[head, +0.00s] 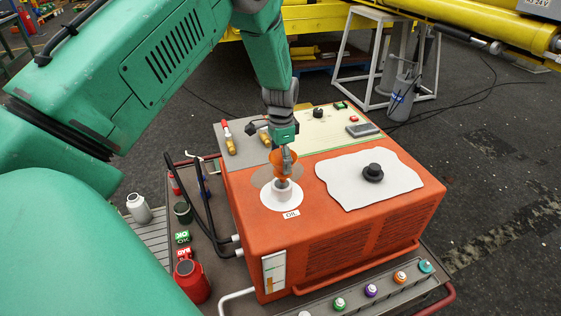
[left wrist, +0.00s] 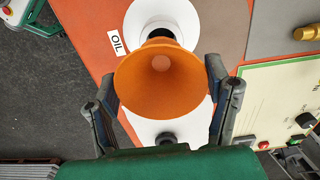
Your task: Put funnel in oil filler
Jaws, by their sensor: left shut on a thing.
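The orange funnel (head: 279,158) is in my left gripper (head: 287,157), directly above the oil filler. The left wrist view shows the funnel's wide mouth (left wrist: 160,84) between the two fingers of my left gripper (left wrist: 163,78), which are shut on it. The oil filler (head: 283,190) is a pale neck on a white disc, with an OIL label (head: 291,214) in front, on the orange machine (head: 270,235). The funnel's spout is hidden; I cannot tell whether it is inside the neck. My right gripper is not in view.
A black cap (head: 373,172) lies on a white cloth (head: 345,190) on the machine top.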

